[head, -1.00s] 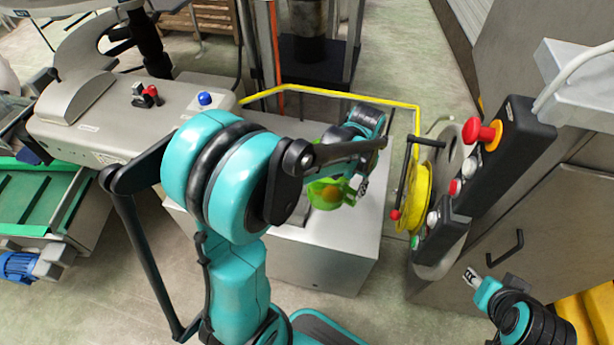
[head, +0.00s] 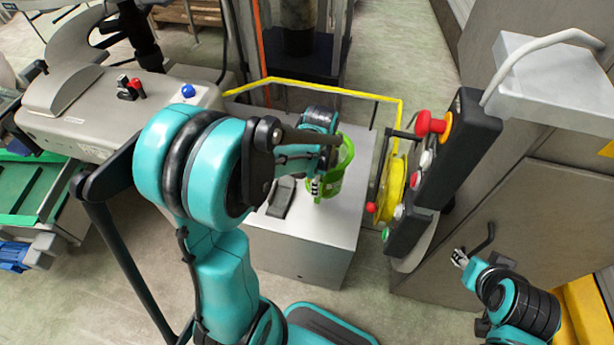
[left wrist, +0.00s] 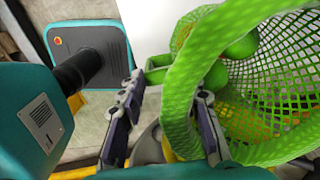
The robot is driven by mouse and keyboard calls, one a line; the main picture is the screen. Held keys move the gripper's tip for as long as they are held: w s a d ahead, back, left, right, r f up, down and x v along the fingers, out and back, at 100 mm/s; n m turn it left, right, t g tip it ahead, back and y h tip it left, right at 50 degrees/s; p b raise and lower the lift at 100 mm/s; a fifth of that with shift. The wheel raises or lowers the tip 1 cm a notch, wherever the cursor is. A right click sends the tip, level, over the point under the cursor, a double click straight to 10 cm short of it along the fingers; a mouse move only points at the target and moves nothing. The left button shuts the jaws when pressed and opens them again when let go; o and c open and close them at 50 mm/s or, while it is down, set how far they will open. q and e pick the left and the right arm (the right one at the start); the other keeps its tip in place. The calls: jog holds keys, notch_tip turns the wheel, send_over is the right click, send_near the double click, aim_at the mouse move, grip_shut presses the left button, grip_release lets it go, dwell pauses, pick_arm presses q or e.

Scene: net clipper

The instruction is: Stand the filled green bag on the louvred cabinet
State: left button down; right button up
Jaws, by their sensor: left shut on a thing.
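The green net bag (head: 341,168) hangs at my left gripper (head: 317,186) in the head view, above the pale steel box. In the left wrist view, the bag (left wrist: 280,95) fills the right side, with its open mesh and a thick green band. My left gripper (left wrist: 168,92) is shut on the bag; one finger lies against the band. Rounded green shapes show inside the mesh. My right gripper (head: 460,258) is small and low at the right, apart from the bag; its jaw opening is unclear. A tall grey cabinet (head: 540,210) stands at the right; I cannot make out louvres on it.
The steel box (head: 325,225) carries a dark pedal-like piece (head: 283,197). A yellow rail (head: 330,90) runs behind it. A black control panel with a red button (head: 432,124) and a yellow reel (head: 392,188) stand right of it. A grey machine (head: 110,110) is at the left.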

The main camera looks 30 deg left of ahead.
pick_arm(q)
jog(key=w+a+f, duration=0.1)
jog(key=w, duration=0.1)
jog(key=w+a+f+b, duration=0.1)
jog(key=w+a+f, duration=0.1)
jog(key=w+a+f+b, duration=0.1)
jog(key=w+a+f, duration=0.1)
jog(key=shift+w+a+f, duration=0.1)
jog(key=shift+w, duration=0.15)
jog(key=shift+f+b, duration=0.9)
jog(key=shift+f, duration=1)
jog(key=shift+f, duration=0.15)
jog(key=c, duration=1.1)
grip_release()
jog(key=shift+c, duration=0.2)
jog(key=shift+o, duration=0.4)
